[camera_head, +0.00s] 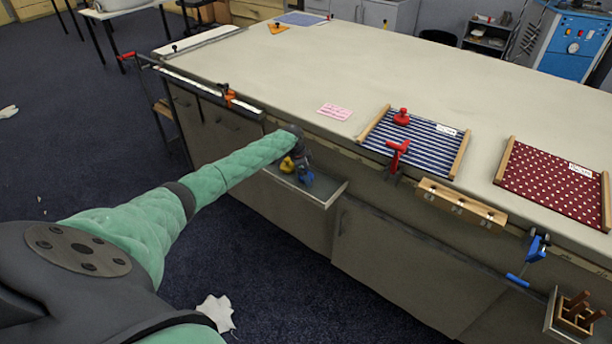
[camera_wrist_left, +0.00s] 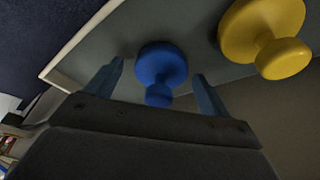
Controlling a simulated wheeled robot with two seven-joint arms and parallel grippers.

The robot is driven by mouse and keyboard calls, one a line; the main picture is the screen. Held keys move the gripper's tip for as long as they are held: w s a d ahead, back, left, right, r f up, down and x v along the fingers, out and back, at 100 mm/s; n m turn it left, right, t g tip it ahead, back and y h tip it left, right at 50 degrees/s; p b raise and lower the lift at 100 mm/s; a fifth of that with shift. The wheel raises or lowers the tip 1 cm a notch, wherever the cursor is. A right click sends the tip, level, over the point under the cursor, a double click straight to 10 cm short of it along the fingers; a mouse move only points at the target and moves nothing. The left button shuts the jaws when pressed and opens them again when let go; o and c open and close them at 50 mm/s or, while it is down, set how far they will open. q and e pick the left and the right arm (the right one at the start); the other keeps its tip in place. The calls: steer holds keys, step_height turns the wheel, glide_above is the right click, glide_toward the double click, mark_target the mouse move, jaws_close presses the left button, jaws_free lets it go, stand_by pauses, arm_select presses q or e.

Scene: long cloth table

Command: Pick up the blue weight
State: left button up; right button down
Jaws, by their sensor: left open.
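The blue weight (camera_wrist_left: 161,66) is a round knobbed piece on a grey shelf (camera_wrist_left: 112,45) in the left wrist view. In the head view the blue weight (camera_head: 306,178) shows at the end of my left arm, on the small side shelf (camera_head: 322,199). My left gripper (camera_wrist_left: 157,72) is open, with one finger on each side of the blue weight's knob. I cannot tell whether the fingers touch it. In the head view my left gripper (camera_head: 300,157) is small and dark, just above the weights. My right gripper is not in view.
A yellow weight (camera_wrist_left: 262,35) stands right beside the blue one; the head view shows it too (camera_head: 287,165). The cloth table's edge (camera_head: 345,146) rises behind the shelf. A red weight (camera_head: 402,117) sits on blue striped cloth (camera_head: 425,140).

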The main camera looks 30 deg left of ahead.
arm_select(q)
steer(key=c, duration=1.4)
